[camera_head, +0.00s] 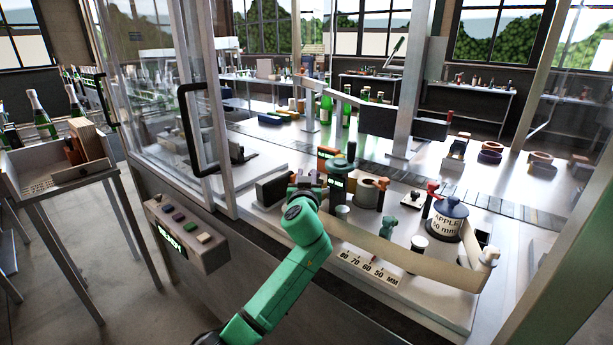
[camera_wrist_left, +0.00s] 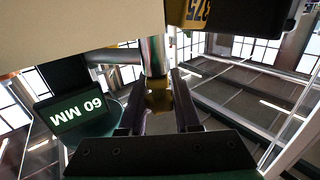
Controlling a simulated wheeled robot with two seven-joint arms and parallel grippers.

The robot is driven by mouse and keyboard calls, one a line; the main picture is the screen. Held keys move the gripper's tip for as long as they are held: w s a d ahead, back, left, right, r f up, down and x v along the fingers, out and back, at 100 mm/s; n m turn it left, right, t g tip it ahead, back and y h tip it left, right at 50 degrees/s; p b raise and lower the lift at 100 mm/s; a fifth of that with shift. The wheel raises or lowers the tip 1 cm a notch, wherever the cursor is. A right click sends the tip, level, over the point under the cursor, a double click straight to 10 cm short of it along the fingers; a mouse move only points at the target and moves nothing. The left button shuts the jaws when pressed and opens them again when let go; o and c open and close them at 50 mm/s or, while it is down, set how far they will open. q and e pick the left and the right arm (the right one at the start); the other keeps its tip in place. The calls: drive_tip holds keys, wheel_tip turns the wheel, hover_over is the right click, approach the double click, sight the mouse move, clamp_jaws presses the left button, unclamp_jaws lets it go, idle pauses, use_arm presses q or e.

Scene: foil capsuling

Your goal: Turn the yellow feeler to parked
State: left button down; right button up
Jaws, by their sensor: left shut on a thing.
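My left gripper (camera_head: 308,186) reaches in from the lower left over the machine deck, at the cluster of posts in the middle. In the left wrist view its two dark fingers (camera_wrist_left: 158,102) close on a small dull-yellow piece, the yellow feeler (camera_wrist_left: 158,98), below a metal rod. In the head view the gripper and nearby parts hide the feeler, so I cannot read its angle there. My right gripper is in neither view.
A dark block with a yellow 375 label (camera_wrist_left: 196,12) hangs close above the fingers. The foil reel (camera_head: 450,222) and the millimetre scale (camera_head: 368,268) lie to the right. An open glass door (camera_head: 165,120) and a button box (camera_head: 185,232) stand left.

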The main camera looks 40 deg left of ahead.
use_arm(q)
drive_tip(key=shift+w+d+r+m+t+h+p, duration=0.1)
drive_tip(key=shift+m+t+h+p, duration=0.3)
drive_tip(key=shift+h, duration=0.2)
drive_tip(key=shift+d+m+t+h+p, duration=0.1)
drive_tip(key=shift+m+t+h+p, duration=0.2)
drive_tip(key=shift+m+h+p, duration=0.25)
drive_tip(key=m+t+h+p, duration=0.1)
drive_tip(key=m+h+p, duration=0.1)
drive_tip(key=h+p, duration=0.1)
drive_tip(key=d+m+t+h+p, duration=0.1)
drive_tip(key=m+h+p, duration=0.2)
drive_tip(key=h, duration=0.2)
drive_tip(key=shift+w+d+p, duration=0.15)
drive_tip(key=shift+w+p, duration=0.05)
drive_tip(key=shift+p, duration=0.15)
drive_tip(key=shift+m+h, duration=0.25)
drive_tip(key=c, duration=0.6)
unclamp_jaws()
